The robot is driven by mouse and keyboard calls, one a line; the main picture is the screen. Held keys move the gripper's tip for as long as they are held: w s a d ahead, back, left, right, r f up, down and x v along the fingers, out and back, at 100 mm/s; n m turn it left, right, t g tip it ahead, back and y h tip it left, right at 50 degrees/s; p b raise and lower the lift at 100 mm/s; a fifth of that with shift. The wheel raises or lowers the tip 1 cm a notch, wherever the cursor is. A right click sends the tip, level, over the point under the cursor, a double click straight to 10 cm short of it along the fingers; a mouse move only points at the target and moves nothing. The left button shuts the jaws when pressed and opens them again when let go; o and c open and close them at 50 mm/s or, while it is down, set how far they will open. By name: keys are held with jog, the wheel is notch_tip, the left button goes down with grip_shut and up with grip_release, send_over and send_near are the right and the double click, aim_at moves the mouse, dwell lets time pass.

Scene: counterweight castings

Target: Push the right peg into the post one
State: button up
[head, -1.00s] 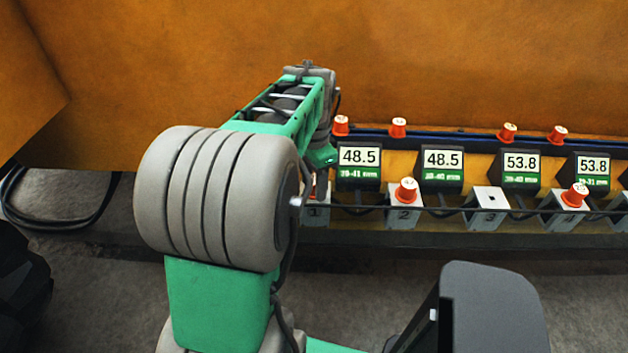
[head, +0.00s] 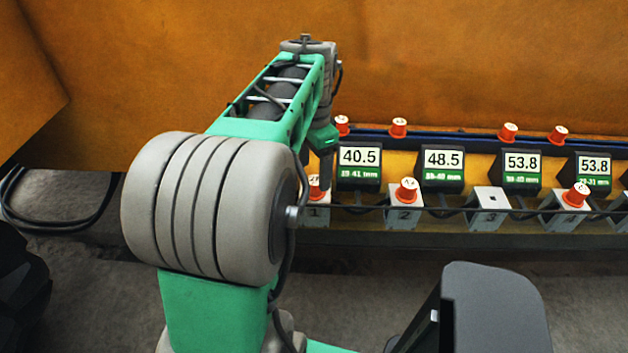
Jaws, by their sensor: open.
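Post one (head: 318,216) is a pale block marked 1, partly hidden by my arm. An orange-red peg with a white top (head: 315,188) stands in it, its left part hidden. My gripper (head: 325,180) points down just above and right of this peg; the arm partly covers it. It is open, and no peg shows between its fingers. I cannot tell whether it touches the peg. The display (head: 359,157) behind post one reads 40.5, with a small green line under it that seems to end in 41 mm.
Post 2 (head: 404,217) and the block right of post 3 hold similar pegs. Post 3 (head: 487,207) has an empty square hole. Several loose-looking pegs (head: 398,127) stand along the back ledge. Other displays (head: 443,160) read 48.5 and 53.8. A dark cable or bar runs across the posts.

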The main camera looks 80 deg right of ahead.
jog(key=shift+r, duration=1.4)
